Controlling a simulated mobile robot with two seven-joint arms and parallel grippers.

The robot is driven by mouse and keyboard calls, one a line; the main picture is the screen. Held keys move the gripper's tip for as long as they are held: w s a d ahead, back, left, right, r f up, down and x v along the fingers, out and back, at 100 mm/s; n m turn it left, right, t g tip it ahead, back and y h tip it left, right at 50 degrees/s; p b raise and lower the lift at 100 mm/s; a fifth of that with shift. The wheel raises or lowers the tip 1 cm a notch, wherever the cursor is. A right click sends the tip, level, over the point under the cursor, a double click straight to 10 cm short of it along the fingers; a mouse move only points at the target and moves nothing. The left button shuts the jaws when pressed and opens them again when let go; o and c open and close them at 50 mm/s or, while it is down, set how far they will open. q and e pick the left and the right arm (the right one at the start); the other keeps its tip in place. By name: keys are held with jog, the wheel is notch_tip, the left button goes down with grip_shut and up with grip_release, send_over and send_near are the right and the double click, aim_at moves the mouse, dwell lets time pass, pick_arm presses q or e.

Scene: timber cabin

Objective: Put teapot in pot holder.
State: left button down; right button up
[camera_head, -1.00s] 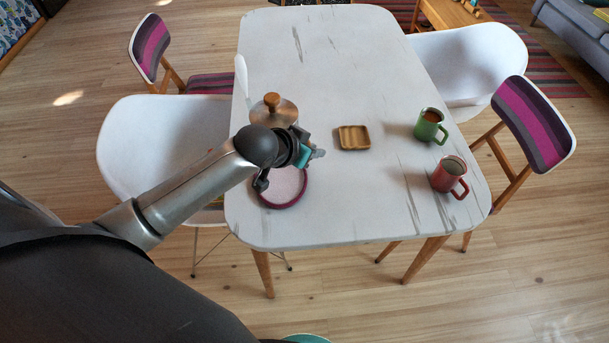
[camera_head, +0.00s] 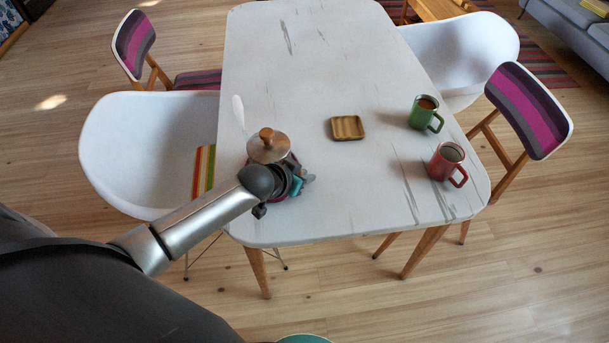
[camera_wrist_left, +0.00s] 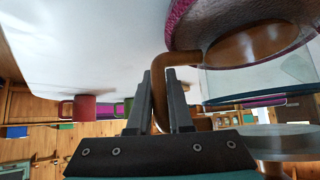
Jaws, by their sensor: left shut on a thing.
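The teapot (camera_head: 267,152) has a metal lid with a wooden knob, and stands over the round pink pot holder near the table's front left corner. In the left wrist view, which is upside down, its glass body (camera_wrist_left: 270,84) and brown handle (camera_wrist_left: 178,58) show. My left gripper (camera_wrist_left: 168,85) is shut on the handle. The pot holder (camera_wrist_left: 188,22), with a maroon rim, lies right at the teapot's base; I cannot tell whether they touch. In the head view, the teapot and my arm hide most of it. My right gripper is not in view.
A small square wooden tray (camera_head: 347,128), a green mug (camera_head: 422,112) and a red mug (camera_head: 443,161) stand on the white table (camera_head: 330,200). A pale elongated thing (camera_head: 238,112) is at its left edge. White chairs stand around it. The table's front middle is clear.

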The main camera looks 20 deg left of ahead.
pick_arm(q)
jog(key=shift+r, duration=0.1)
jog(key=c, duration=0.8)
grip_release()
jog(key=shift+c, duration=0.2)
jog(key=p+v, duration=0.4)
jog(key=v, duration=0.8)
